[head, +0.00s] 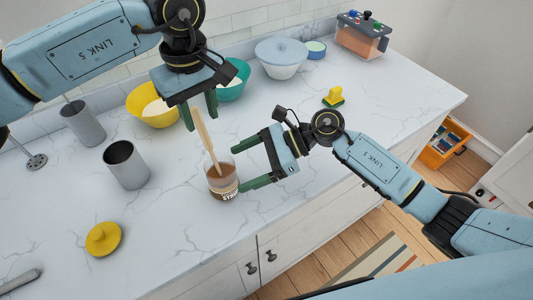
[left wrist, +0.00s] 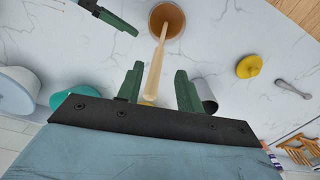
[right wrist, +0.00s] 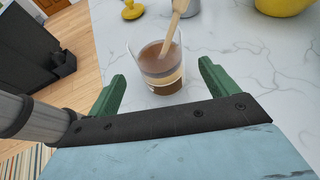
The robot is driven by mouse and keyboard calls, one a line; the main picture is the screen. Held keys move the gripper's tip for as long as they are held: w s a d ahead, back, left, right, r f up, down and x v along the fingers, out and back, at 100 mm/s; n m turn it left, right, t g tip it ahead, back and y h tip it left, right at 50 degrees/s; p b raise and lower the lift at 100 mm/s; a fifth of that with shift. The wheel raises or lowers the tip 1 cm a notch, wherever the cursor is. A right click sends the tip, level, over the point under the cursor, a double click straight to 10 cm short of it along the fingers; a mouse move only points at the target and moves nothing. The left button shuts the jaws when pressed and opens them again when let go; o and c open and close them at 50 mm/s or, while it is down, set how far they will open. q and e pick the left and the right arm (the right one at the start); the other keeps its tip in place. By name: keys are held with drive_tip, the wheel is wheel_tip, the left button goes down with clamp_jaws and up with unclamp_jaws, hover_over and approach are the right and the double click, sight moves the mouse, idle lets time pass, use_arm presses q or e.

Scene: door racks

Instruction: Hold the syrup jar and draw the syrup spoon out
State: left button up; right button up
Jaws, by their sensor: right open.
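The syrup jar (head: 226,188) is a clear glass with brown syrup and a label, upright near the counter's front edge. The syrup spoon (head: 207,137) stands tilted in it, its wooden handle up and its lower end hidden in syrup. My left gripper (head: 199,112) is open above the jar, around the handle's top; the left wrist view shows the handle (left wrist: 155,75) between the fingers, apart from both. My right gripper (head: 239,169) is open at the jar's right side. In the right wrist view the jar (right wrist: 158,72) is between and just beyond the fingertips.
A grey canister (head: 126,167) and a yellow lid (head: 103,239) are left of the jar. The counter between is clear.

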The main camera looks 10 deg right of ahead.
sight(199, 119)
drive_tip(key=x, duration=0.6)
drive_tip(key=shift+a, duration=0.2)
drive_tip(key=c, duration=1.1)
use_arm(q)
drive_tip(key=shift+o, duration=0.7)
drive_tip(key=shift+w+r, duration=0.1)
use_arm(e)
drive_tip(key=shift+c, duration=0.5)
use_arm(q)
drive_tip(key=shift+m, duration=0.4)
drive_tip(key=w+r, duration=0.2)
drive_tip(key=r, duration=0.1)
drive_tip(key=w+r, duration=0.1)
drive_tip(key=r, duration=0.1)
drive_tip(key=shift+a+r, duration=0.25)
drive_tip(key=shift+a, duration=0.1)
wheel_tip(199, 119, down, 6)
drive_tip(key=shift+f, duration=0.1)
drive_tip(key=shift+s+f, duration=0.2)
drive_tip(key=shift+f, duration=1.1)
drive_tip(key=shift+s+f, duration=0.15)
drive_tip(key=shift+f, duration=1.1)
